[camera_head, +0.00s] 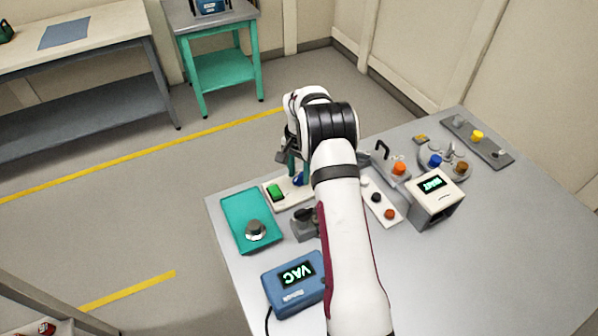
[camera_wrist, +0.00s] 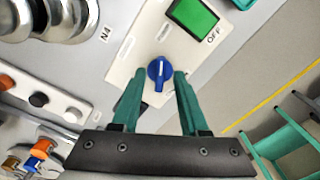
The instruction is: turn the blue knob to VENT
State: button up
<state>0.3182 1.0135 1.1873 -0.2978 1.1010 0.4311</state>
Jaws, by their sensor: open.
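The blue knob (camera_wrist: 160,72) sits on a white panel (camera_wrist: 152,45) beside a green square; a pale pointer line runs along its top. In the head view the blue knob (camera_head: 299,180) is partly hidden by my arm. My gripper (camera_wrist: 160,76) is open, its two teal fingertips on either side of the knob; I cannot tell whether they touch it. In the head view my gripper (camera_head: 297,163) is over the panel. An "OFF" label (camera_wrist: 213,35) shows near the green square. I cannot read a VENT mark.
A teal tray (camera_head: 236,208) with a metal part and a blue VAC box (camera_head: 287,290) lie left of my arm. To the right are a white display box (camera_head: 436,198) and a round grey plate (camera_head: 446,174) with coloured knobs. The table's right side is clear.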

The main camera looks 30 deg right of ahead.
grip_shut()
jog(key=shift+n, duration=0.3)
jog(key=n, duration=0.4)
jog(key=shift+n, duration=0.3)
jog(key=n, duration=0.5)
jog(key=shift+r, duration=0.1)
jog(key=n, duration=0.7)
jog(key=shift+a+n, duration=0.1)
jog(key=shift+n, duration=0.2)
jog(key=n, duration=0.5)
jog(key=shift+n, duration=0.7)
